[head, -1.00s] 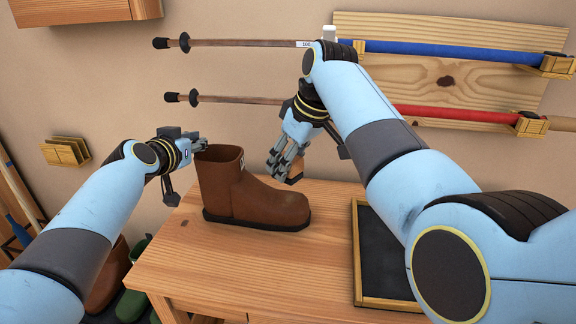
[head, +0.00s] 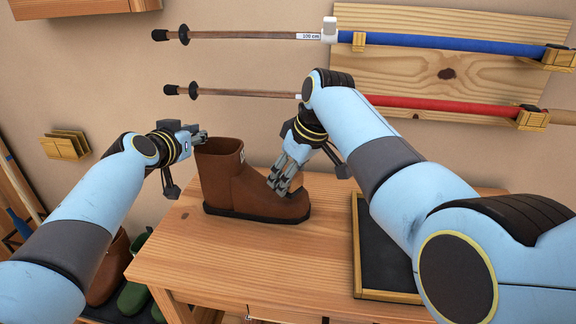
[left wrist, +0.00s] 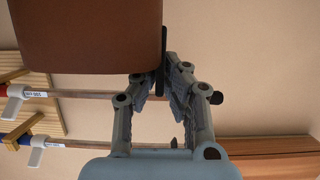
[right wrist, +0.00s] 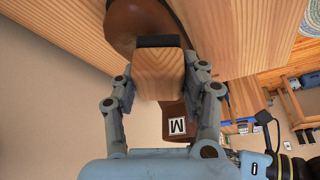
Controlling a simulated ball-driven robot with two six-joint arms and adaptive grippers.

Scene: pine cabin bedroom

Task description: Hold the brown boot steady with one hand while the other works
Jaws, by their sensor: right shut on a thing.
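The brown boot (head: 235,185) stands upright on the wooden table, toe to the right. My left gripper (head: 203,136) is at the shaft's top rim on the left; in the left wrist view the fingers (left wrist: 158,85) are apart, beside the brown shaft (left wrist: 90,35), which hides part of one fingertip. My right gripper (head: 281,188) is at the toe. In the right wrist view it is shut on a wooden block with a dark edge, apparently a brush (right wrist: 160,72), close against the boot (right wrist: 130,25). Whether they touch is unclear.
The wooden table (head: 230,250) is clear in front of the boot. A dark tray (head: 385,255) with a wooden rim lies at the right. Poles (head: 250,94) hang on the wall behind. Other footwear (head: 130,295) stands low at the left.

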